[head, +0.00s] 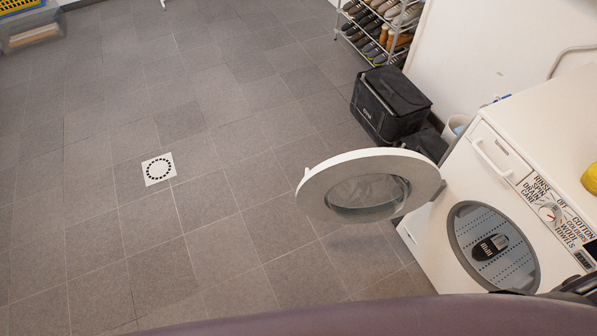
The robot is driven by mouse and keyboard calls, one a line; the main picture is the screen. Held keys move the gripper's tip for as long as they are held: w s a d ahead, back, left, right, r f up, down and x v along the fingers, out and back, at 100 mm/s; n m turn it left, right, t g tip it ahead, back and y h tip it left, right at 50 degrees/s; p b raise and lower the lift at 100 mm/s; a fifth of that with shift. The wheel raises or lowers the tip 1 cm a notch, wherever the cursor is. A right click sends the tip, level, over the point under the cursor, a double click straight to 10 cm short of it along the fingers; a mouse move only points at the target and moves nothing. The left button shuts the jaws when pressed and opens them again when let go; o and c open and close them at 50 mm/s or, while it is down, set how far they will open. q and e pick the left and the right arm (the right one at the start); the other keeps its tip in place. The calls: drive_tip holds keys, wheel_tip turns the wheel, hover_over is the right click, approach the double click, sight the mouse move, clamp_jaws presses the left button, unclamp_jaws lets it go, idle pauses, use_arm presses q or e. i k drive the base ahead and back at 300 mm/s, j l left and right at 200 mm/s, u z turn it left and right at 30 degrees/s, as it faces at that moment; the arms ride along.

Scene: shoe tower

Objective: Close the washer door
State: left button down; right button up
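The white washer (456,211) stands at the right, partly cut off by the picture's edge. Its round door (318,197), a white ring with a clear glass bowl, stands wide open, swung out to the left over the floor. The drum opening (463,235) is uncovered, and a dark shoe-like item (490,247) with light markings lies inside. A dark mechanical part, perhaps my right gripper (578,288), shows at the lower right edge in front of the washer. Its fingers cannot be made out. My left gripper is not in view. Nothing is seen touching the door.
A black box-shaped bag (391,103) stands behind the door, near a metal rack (377,28) of shoes by the wall. A yellow item (590,178) sits on the washer. A white floor drain (159,169) lies in the tiles. The floor left of the door is clear.

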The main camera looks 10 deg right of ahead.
sight(424, 178)
drive_tip(key=i+j+u, duration=0.3)
drive_tip(key=u, duration=0.15)
drive_tip(key=i+j+u, duration=0.25)
drive_tip(key=i+u, duration=0.2)
drive_tip(key=i+z, duration=0.35)
drive_tip(key=i+j+z, duration=0.2)
drive_tip(key=z, duration=0.15)
drive_tip(key=i+z, duration=0.15)
drive_tip(key=z, duration=0.3)
drive_tip(key=i+z, duration=0.2)
drive_tip(key=z, duration=0.25)
drive_tip(key=i+j+z, duration=0.1)
drive_tip(key=z, duration=0.35)
drive_tip(key=i+j+z, duration=0.15)
drive_tip(key=z, duration=0.3)
drive_tip(key=i+j+z, duration=0.15)
drive_tip(key=z, duration=0.25)
drive_tip(key=i+j+z, duration=0.15)
drive_tip(key=z, duration=0.35)
drive_tip(key=i+j+z, duration=0.15)
drive_tip(key=j+z, duration=0.15)
drive_tip(key=z, duration=0.15)
drive_tip(key=i+j+z, duration=0.1)
drive_tip(key=j+z, duration=0.2)
drive_tip(key=z, duration=0.2)
drive_tip(key=j+z, duration=0.3)
drive_tip(key=z, duration=0.15)
